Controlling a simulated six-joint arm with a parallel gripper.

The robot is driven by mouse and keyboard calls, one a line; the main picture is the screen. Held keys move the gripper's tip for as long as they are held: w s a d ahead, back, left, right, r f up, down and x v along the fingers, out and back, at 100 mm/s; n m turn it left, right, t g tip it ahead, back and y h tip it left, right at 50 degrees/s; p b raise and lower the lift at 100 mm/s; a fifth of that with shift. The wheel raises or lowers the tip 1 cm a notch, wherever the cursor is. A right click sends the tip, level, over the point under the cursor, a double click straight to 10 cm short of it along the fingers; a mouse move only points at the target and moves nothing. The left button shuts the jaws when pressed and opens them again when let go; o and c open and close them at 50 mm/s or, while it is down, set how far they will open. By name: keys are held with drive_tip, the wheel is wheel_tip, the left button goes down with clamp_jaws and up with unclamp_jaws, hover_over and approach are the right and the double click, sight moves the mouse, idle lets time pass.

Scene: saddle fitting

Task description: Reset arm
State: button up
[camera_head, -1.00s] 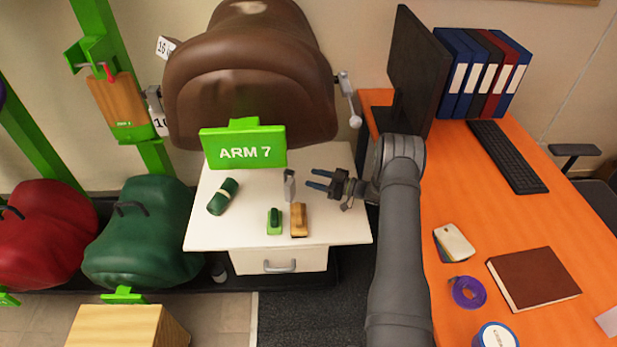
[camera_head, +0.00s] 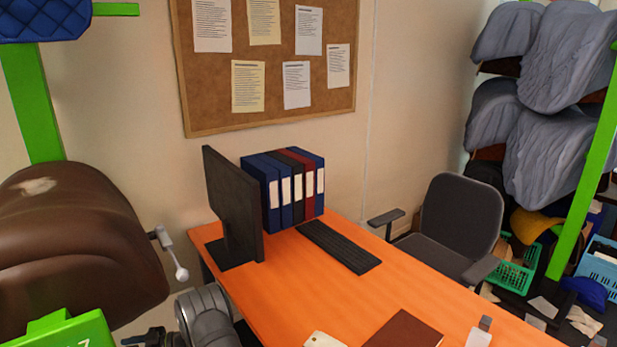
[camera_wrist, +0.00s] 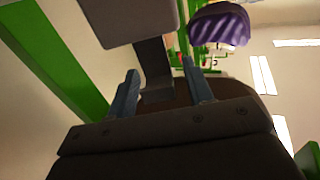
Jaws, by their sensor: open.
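My gripper (camera_head: 140,340) shows only in part at the bottom left of the head view, to the right of the green ARM 7 sign (camera_head: 65,332). In the wrist view, the two fingers of my gripper (camera_wrist: 162,90) are spread apart. A grey post-like piece (camera_wrist: 155,70) appears between them; I cannot tell whether it is between the fingers or beyond them. The large brown saddle (camera_head: 75,235) is up and to the left of my gripper in the head view. Most of my arm is cut off by the bottom edge.
An orange desk (camera_head: 300,290) holds a monitor (camera_head: 232,205), several binders (camera_head: 285,190), a keyboard (camera_head: 338,246) and a brown book (camera_head: 405,332). An office chair (camera_head: 455,225) stands behind it. Green posts, grey covers (camera_head: 555,125) and crates (camera_head: 515,270) are at the right.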

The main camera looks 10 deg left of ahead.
drive_tip(key=shift+s+a+f, duration=0.1)
drive_tip(key=shift+s+a, duration=0.05)
drive_tip(key=shift+a, duration=0.35)
drive_tip(key=shift+r, duration=1.7)
drive_tip(key=shift+f, duration=0.1)
